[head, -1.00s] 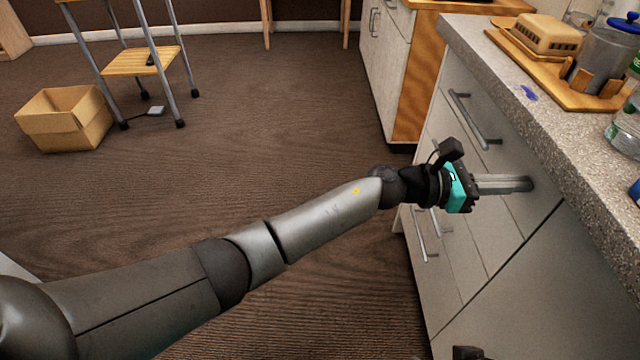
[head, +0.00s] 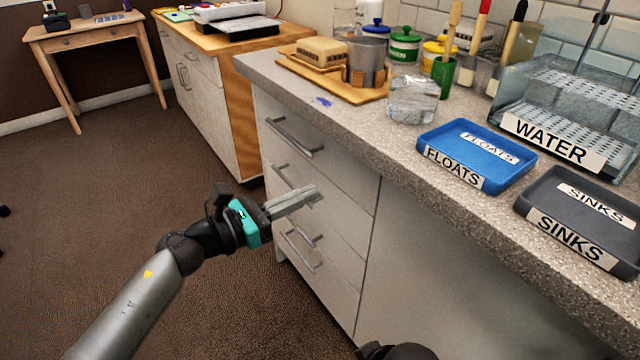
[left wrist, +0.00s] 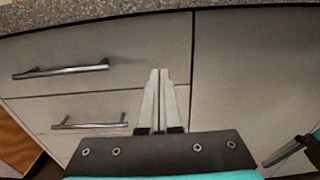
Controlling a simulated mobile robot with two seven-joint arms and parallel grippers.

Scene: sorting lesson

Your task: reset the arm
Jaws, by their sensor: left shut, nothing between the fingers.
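My left gripper (head: 313,192) reaches in from the left in the head view. Its two pale fingers are together with nothing between them. They are in front of the drawer fronts of the grey cabinet (head: 345,230), below the counter edge. In the left wrist view the closed fingers (left wrist: 160,72) point up the picture toward the cabinet front. A dark part, likely of my right arm, shows at the bottom edge of the head view. In the left wrist view a dark part with a thin bar, likely my right gripper (left wrist: 283,152), shows at the lower right; its finger state is unclear.
The speckled counter (head: 400,150) holds a blue FLOATS tray (head: 450,140), a dark SINKS tray (head: 540,205), a WATER tank (head: 560,95), a glass jar (head: 412,103) and a wooden board (head: 350,92). Drawer handles (head: 295,140) stick out near my left gripper. Floor to the left is open.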

